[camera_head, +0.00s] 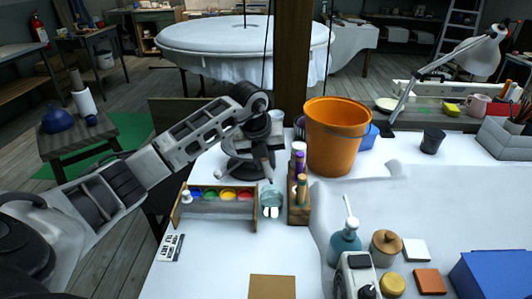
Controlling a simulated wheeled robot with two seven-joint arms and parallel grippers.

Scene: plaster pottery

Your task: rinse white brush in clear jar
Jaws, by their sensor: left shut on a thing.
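The clear jar (271,198) stands on the white-covered table, between the paint rack and a wooden holder, with two small white shapes at its lower front. My left gripper (262,173) points down just behind and above the jar. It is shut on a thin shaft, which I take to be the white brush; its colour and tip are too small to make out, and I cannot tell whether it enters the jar. A white and black part at the bottom (357,274) looks like my right gripper; its fingers are not clear.
A paint rack (217,207) stands left of the jar. The wooden holder (299,207) with upright handles stands right. Behind it is an orange bucket (336,135). A teal bottle (345,243), brown pot (386,247) and blue box (492,276) stand front right.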

